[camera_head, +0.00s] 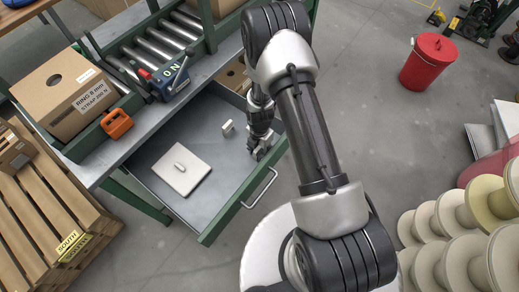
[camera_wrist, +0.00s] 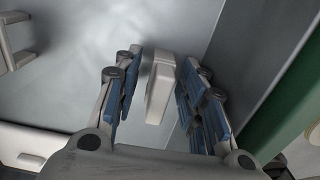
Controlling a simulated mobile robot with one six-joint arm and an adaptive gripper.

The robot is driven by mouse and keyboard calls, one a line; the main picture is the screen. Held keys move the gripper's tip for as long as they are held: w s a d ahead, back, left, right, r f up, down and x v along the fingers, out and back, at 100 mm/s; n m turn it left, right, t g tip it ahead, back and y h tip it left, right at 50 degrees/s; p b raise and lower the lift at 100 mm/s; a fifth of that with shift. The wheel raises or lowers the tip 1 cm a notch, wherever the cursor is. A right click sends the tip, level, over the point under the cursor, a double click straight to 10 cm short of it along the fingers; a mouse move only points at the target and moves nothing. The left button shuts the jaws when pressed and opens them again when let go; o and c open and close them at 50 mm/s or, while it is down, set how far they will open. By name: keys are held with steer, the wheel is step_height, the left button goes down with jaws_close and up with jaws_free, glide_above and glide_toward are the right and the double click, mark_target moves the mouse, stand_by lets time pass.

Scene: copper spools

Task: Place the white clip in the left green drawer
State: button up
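The green drawer (camera_head: 215,222) is pulled out below the bench, its grey floor showing. My gripper (camera_head: 260,146) is low inside it, near the right side. In the wrist view, my gripper (camera_wrist: 158,100) is open, its blue-padded fingers on either side of a small white piece (camera_wrist: 159,88), likely the white clip. Narrow gaps show between the piece and the pads. In the head view my fingers mostly hide this piece. A small beige bracket-like piece (camera_head: 228,127) stands on the drawer floor to the left; it also shows in the wrist view (camera_wrist: 12,45).
A flat white plate with a knob (camera_head: 181,168) lies in the drawer's left part. The drawer's green front wall and handle (camera_head: 262,188) are close to my gripper. A carton (camera_head: 65,92), an orange item (camera_head: 116,123) and a roller rack (camera_head: 150,50) are on the bench.

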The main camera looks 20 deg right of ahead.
steer(key=s+r+m+t+p, duration=0.3)
steer(key=r+m, duration=0.8)
steer(key=r, duration=2.5)
steer(key=s+r+m+t, duration=0.1)
steer(key=s+r+m, duration=1.3)
steer(key=s, duration=0.4)
steer(key=shift+a+t+p, duration=0.15)
steer(key=shift+t+p, duration=0.15)
steer(key=shift+p, duration=0.1)
